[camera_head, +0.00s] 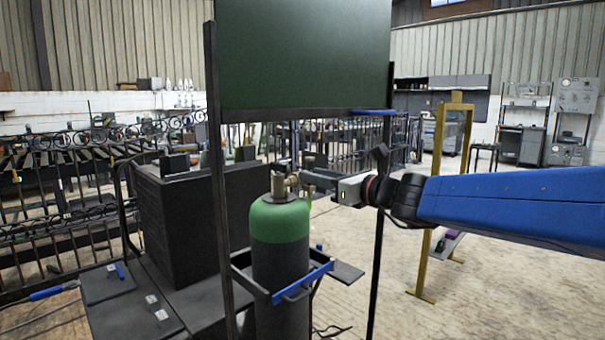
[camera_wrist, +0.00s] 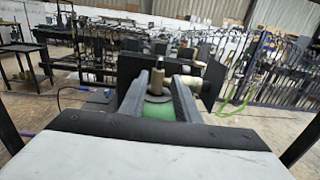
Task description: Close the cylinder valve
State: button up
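The gas cylinder (camera_head: 280,222) stands upright with a green shoulder and dark body. Its brass-coloured valve (camera_head: 278,186) is on top. My gripper (camera_head: 303,172) reaches in from the right at valve height, its fingers beside the valve. In the wrist view, my two dark fingers (camera_wrist: 158,84) are apart, and the valve (camera_wrist: 157,78) shows between their tips with gaps at both sides. A pale side fitting (camera_wrist: 188,80) lies at the right. The green shoulder (camera_wrist: 157,109) shows below, between the fingers. I cannot tell whether either finger touches the valve.
A blue bar (camera_head: 303,283) crosses the cylinder's front. Dark posts (camera_head: 218,180) flank it, and a dark green panel (camera_head: 303,55) hangs above. A dark box (camera_head: 185,228) stands left, and a yellow frame (camera_head: 440,180) right. The floor at right is mostly clear.

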jog(key=shift+v, duration=1.4)
jog(key=s+d+f+n+g+h, duration=0.1)
jog(key=s+f+n+g+h, duration=0.35)
jog(key=s+f+n, duration=1.15)
jog(key=s+d+f+n+g+h, duration=0.4)
jog(key=s+d+f+n+h, duration=0.3)
jog(key=s+d+f+n, duration=0.5)
jog(key=s+d+f, duration=0.2)
jog(key=d, duration=0.2)
jog(key=shift+d+g, duration=0.15)
jog(key=shift+g, duration=0.2)
jog(key=shift+f, duration=0.1)
